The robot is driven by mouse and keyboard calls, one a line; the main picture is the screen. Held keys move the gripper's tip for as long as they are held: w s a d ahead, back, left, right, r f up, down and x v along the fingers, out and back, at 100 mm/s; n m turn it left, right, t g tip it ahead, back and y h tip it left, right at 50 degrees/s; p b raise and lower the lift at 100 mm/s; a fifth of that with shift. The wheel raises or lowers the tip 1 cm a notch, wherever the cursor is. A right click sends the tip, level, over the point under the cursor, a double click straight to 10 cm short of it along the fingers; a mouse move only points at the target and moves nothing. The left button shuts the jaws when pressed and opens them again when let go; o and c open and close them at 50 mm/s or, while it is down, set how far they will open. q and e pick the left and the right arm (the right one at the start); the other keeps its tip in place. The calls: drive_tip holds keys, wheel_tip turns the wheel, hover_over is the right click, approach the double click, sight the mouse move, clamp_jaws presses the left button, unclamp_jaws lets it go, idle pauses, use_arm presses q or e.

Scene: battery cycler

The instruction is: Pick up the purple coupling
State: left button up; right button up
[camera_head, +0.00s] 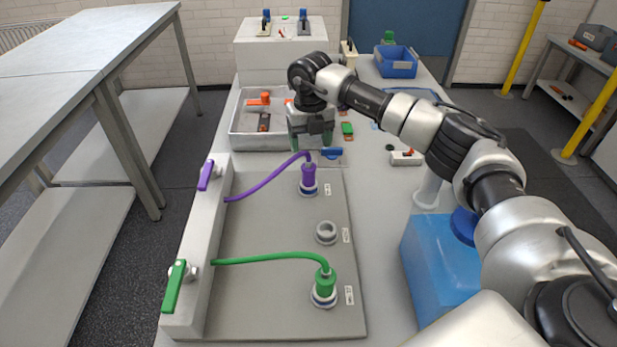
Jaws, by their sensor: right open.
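The purple coupling (309,178) stands upright on a port at the far end of the grey panel (275,220). A purple hose (265,184) runs from it to a block at the left with a purple lever (207,176). My right gripper (311,142) points down with its jaws apart and empty. In the picture it is just above and beyond the coupling, near the tray's front right corner, and does not appear to touch the coupling. My left gripper is not in view.
A green coupling (325,283) with a green hose sits on the near port; the middle port (326,232) is empty. A grey tray (237,128) holds orange-handled parts behind the panel. A blue container (437,262) stands at the right, below my right arm.

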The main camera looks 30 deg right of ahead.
sight(308, 169)
drive_tip(key=f, duration=0.9)
drive_tip(key=shift+w+a+p, duration=0.1)
drive_tip(key=shift+a+p, duration=0.15)
drive_tip(key=shift+p, duration=0.15)
drive_tip(key=shift+c, duration=0.4)
drive_tip(key=c, duration=1)
